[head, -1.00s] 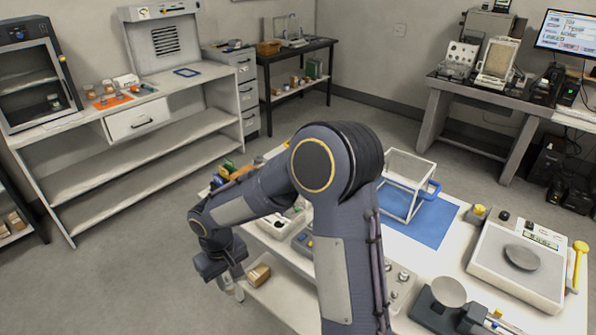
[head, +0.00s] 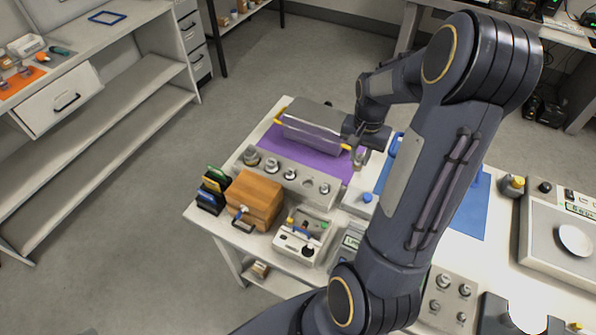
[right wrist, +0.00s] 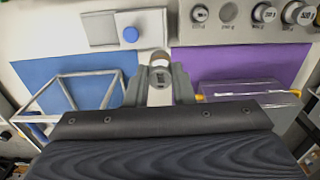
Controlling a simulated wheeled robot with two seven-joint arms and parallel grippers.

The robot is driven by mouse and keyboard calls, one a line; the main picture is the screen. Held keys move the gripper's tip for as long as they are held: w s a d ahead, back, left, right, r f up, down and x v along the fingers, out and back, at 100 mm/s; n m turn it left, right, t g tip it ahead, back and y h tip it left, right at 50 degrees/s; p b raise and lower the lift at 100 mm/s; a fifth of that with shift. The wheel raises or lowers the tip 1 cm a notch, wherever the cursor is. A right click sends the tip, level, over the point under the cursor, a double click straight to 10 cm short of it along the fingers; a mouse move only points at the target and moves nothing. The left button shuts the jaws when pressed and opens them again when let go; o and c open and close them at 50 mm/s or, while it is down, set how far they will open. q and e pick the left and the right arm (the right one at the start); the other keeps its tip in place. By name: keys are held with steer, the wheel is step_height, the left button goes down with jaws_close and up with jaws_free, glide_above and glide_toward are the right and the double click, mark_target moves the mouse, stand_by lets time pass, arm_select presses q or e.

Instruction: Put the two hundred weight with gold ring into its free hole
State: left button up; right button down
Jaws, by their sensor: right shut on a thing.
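My right gripper (head: 362,148) is over the table at the right end of the purple mat. In the right wrist view my right gripper (right wrist: 160,88) is shut on a small grey metal weight (right wrist: 161,76), which sits between the two fingers. A gold ring on it cannot be made out clearly. The grey weight block (head: 289,187) lies along the purple mat's front edge, apart from the gripper. In the right wrist view its free round hole (right wrist: 228,12) lies between a small weight (right wrist: 200,14) and a larger one (right wrist: 264,13). My left gripper is out of view.
A clear-sided cover with yellow handles (head: 314,127) stands on the purple mat (head: 269,148). An open white frame (right wrist: 75,92) stands on the blue mat. A wooden box (head: 256,198) and a small white device (head: 301,240) stand in front of the block.

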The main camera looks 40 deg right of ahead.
steer(key=w+a+f+b, duration=0.1)
steer(key=w+a+f, duration=0.3)
steer(key=w+a+f+b, duration=0.1)
steer(key=w+a+f, duration=0.3)
steer(key=w+f, duration=0.1)
steer(key=shift+w+a+f+b, duration=0.25)
steer(key=shift+w+a+b, duration=0.05)
steer(key=shift+a+b, duration=0.1)
step_height(320, 180, down, 4)
steer(key=shift+w+a+r+b, duration=0.15)
steer(key=shift+r+b, duration=0.1)
steer(key=shift+b, duration=0.95)
steer(key=shift+r, duration=0.1)
steer(key=c, duration=1.2)
jaws_free()
steer(key=shift+c, duration=0.2)
steer(key=shift+r, duration=0.1)
